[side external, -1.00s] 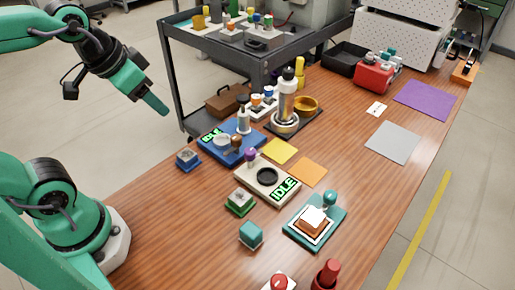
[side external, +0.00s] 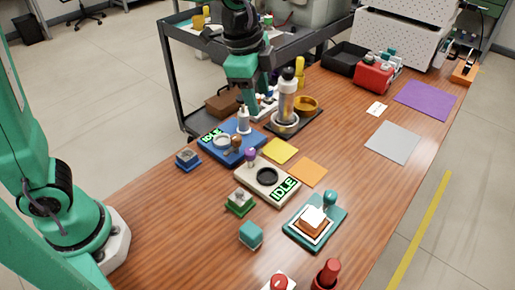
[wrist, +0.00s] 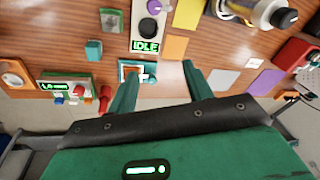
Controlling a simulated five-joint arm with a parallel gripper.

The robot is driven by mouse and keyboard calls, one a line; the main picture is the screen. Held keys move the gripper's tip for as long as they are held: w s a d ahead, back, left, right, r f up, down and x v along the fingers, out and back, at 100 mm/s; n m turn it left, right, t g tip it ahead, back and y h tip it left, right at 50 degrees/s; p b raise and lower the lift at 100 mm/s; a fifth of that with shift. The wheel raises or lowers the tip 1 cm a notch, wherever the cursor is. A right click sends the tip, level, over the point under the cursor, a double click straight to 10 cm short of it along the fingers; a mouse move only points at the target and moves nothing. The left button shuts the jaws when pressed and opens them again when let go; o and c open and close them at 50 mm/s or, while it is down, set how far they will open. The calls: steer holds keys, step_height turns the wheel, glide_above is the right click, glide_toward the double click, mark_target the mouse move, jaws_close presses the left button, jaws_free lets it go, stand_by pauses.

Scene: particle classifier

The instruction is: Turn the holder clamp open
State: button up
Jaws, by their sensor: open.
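I cannot tell for certain which part is the holder clamp. A teal square fixture (side external: 299,235) with a teal upright knob (side external: 330,198) holds a brown block with a white top (side external: 313,220); this fixture also shows in the wrist view (wrist: 124,70). A clear cylinder (side external: 287,104) with a black cap stands upright on a dark base beside a brass ring (side external: 305,106). My gripper (side external: 262,94) is open above the table, near the cylinder in the side view. Its two fingers also show in the wrist view (wrist: 160,77), with nothing held between them.
A beige IDLE unit (side external: 250,175) and a blue unit (side external: 216,136) stand mid-table. A teal cube (side external: 251,235) and red-topped parts (side external: 327,274) are near the front. A grey cart (side external: 178,38) borders the far left. Flat sheets (side external: 394,142) lie at right.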

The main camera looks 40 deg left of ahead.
steer(key=w+d+f+m+g, duration=0.1)
steer(key=w+d+f+m, duration=0.4)
steer(key=d, duration=0.5)
steer(key=m+g, duration=0.1)
steer(key=m, duration=0.4)
glide_above(331, 194)
steer(key=shift+y, duration=0.4)
step_height(331, 194, down, 8)
steer(key=shift+r, duration=0.1)
steer(key=shift+f, duration=3.95)
steer(key=shift+c, duration=0.2)
steer(key=c, duration=0.9)
